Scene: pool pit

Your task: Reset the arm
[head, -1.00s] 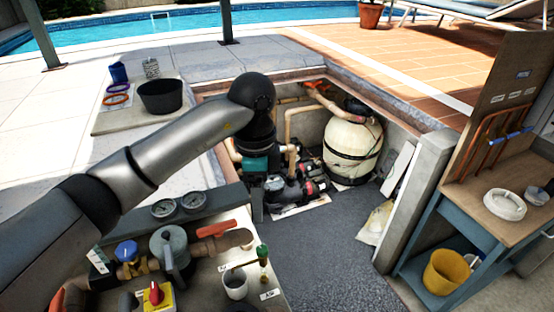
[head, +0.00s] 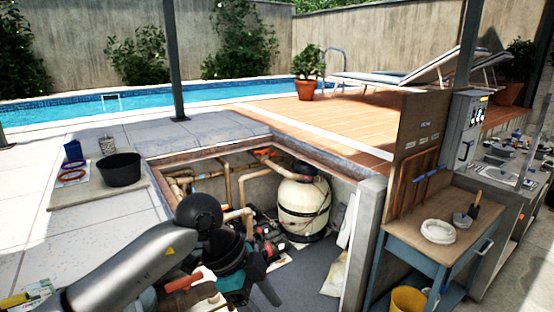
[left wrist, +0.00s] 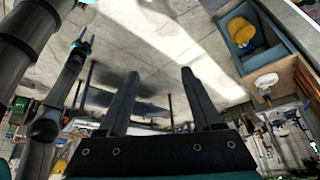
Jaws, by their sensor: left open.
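My left arm (head: 140,270) comes in from the lower left in the head view, bent at a black joint. My left gripper (head: 255,290), teal and black, hangs below that joint in front of the pump pit. In the left wrist view its two dark fingers (left wrist: 158,72) stand wide apart with nothing between them.
The sunken pit holds a cream filter tank (head: 304,208) and pipes. A black tub (head: 120,170) stands on the left paving. A blue workbench (head: 430,250) with a white ring (head: 438,231) is at right. A yellow bucket (head: 406,300) sits below.

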